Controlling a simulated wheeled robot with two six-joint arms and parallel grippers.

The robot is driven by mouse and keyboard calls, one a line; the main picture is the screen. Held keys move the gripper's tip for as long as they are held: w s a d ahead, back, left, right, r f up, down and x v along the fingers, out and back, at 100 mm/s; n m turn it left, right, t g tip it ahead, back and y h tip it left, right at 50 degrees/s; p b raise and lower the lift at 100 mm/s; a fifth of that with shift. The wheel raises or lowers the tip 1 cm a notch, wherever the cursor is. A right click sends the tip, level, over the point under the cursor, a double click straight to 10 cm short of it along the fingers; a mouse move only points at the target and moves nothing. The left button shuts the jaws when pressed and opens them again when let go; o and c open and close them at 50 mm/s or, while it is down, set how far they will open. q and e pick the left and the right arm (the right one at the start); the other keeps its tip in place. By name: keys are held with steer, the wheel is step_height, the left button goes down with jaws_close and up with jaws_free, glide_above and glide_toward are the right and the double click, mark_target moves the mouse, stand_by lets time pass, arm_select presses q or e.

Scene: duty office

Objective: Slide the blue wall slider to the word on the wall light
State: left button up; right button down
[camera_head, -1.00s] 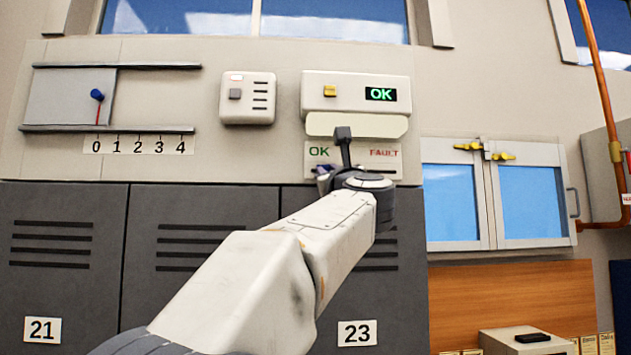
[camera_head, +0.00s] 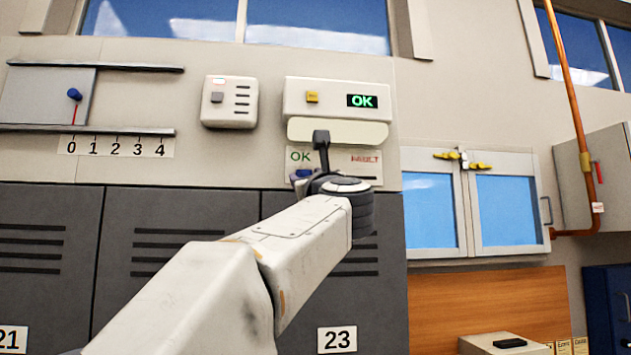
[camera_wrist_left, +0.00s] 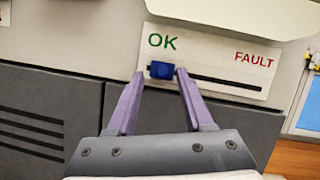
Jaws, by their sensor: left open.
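The blue wall slider (camera_wrist_left: 161,70) sits at the left end of a dark horizontal slot, under the green word OK, on a white wall plate (camera_wrist_left: 240,68). The red word FAULT is at the plate's right. The wall light (camera_head: 362,101) glows with the word OK in green. My left gripper (camera_wrist_left: 160,74) is open, with one fingertip on each side of the slider; I cannot tell whether either touches it. In the head view the slider (camera_head: 302,174) shows only partly beside my left gripper (camera_head: 312,176), whose fingers are mostly hidden. My right gripper is not in view.
A sliding panel with a blue knob (camera_head: 74,94) is at the left above a 0-to-4 scale (camera_head: 115,147). A white box with a grey button (camera_head: 230,101) hangs beside the light unit. Grey lockers (camera_head: 160,240) stand below. A blue-paned cabinet (camera_head: 475,205) is at the right.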

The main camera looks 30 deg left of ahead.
arm_select(q)
steer(key=b+v, duration=0.4)
steer(key=v, duration=0.4)
steer(key=shift+s+d, duration=0.25)
steer(key=shift+d, duration=0.05)
